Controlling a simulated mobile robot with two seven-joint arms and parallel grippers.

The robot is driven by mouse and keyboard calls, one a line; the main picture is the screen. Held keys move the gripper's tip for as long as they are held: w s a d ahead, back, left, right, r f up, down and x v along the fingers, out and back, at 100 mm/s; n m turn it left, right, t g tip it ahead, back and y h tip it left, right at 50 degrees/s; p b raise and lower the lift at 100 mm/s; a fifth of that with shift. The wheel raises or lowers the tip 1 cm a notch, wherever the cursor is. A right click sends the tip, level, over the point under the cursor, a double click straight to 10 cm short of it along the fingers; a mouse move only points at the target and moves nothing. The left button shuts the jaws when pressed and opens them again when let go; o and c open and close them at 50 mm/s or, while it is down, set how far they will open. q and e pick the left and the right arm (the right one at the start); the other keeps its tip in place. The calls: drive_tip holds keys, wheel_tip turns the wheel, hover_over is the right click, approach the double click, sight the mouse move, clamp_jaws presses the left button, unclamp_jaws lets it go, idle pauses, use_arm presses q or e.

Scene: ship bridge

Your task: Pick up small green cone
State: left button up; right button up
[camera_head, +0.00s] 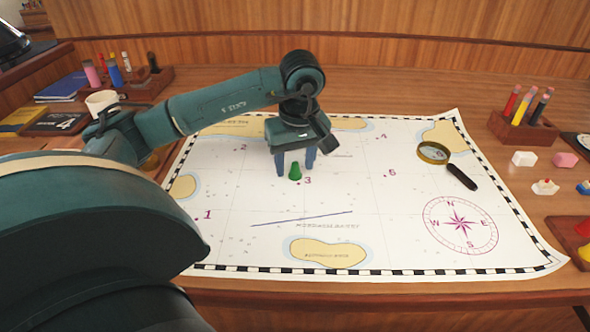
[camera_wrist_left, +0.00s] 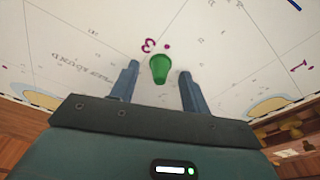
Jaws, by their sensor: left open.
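A small green cone (camera_head: 295,171) stands on the white sea chart (camera_head: 250,195), beside the printed number 3. It also shows in the left wrist view (camera_wrist_left: 159,69), between the two fingers near their tips. My left gripper (camera_head: 296,163) is open, with its fingers pointing down on either side of the cone; in the left wrist view the gripper (camera_wrist_left: 157,82) has clear gaps between each finger and the cone. My right gripper is not in view.
A magnifying glass (camera_head: 434,153) lies on the chart's right side. A wooden pen holder (camera_head: 523,130) and small erasers (camera_head: 524,158) are right of the chart. A white mug (camera_head: 101,102) and books (camera_head: 62,88) are at the left. The chart's lower middle is clear.

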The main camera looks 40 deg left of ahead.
use_arm(q)
drive_tip(key=shift+f, duration=0.3)
drive_tip(key=shift+c, duration=0.5)
clamp_jaws()
